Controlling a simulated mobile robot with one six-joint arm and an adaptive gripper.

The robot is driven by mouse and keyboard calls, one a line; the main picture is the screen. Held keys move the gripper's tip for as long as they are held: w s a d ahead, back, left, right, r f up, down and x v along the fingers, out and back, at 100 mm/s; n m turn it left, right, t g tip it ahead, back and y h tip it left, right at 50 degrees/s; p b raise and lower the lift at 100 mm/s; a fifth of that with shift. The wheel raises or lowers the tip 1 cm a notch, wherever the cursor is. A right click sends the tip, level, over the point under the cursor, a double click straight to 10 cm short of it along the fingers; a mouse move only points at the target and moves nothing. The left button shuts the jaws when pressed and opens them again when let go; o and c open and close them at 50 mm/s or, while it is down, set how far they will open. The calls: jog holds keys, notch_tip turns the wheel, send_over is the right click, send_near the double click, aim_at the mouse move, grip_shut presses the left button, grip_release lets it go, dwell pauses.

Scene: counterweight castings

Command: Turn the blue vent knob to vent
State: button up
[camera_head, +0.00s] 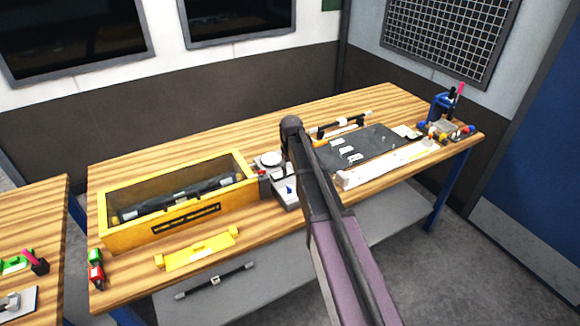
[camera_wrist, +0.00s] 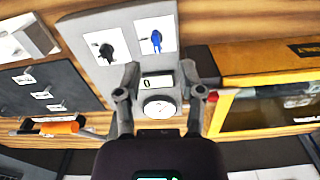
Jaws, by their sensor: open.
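The blue vent knob (camera_wrist: 156,42) sits on a white plate on a grey panel (camera_wrist: 122,38) in the wrist view. Its handle stands roughly up and down in that picture. A black knob (camera_wrist: 105,52) is on a second white plate to its left. Below them are a small display reading 0 (camera_wrist: 157,82) and a round white gauge (camera_wrist: 159,107). My gripper (camera_wrist: 159,69) is open and empty, its fingers either side of the display, short of the blue knob in the picture. In the head view the blue knob (camera_head: 290,188) shows left of my arm; my fingertips are not clear there.
A yellow open box (camera_head: 136,236) stands left of the panel, close to it. A dark mat (camera_head: 372,143) with white tags and a white tray (camera_head: 388,165) lie to the right. A yellow bracket (camera_head: 197,249) lies at the front edge. A blue cup (camera_head: 439,106) stands far right.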

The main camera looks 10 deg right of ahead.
jog(key=s+f+m+b, duration=0.1)
jog(key=s+f+b, duration=0.6)
jog(key=s, duration=0.6)
jog(key=s+f+m+b, duration=0.1)
jog(key=s+f+b, duration=0.7)
jog(key=s, duration=0.5)
jog(key=shift+f+m, duration=0.3)
jog(key=shift+f, duration=0.15)
jog(key=shift+d, duration=0.1)
jog(key=shift+s, duration=0.25)
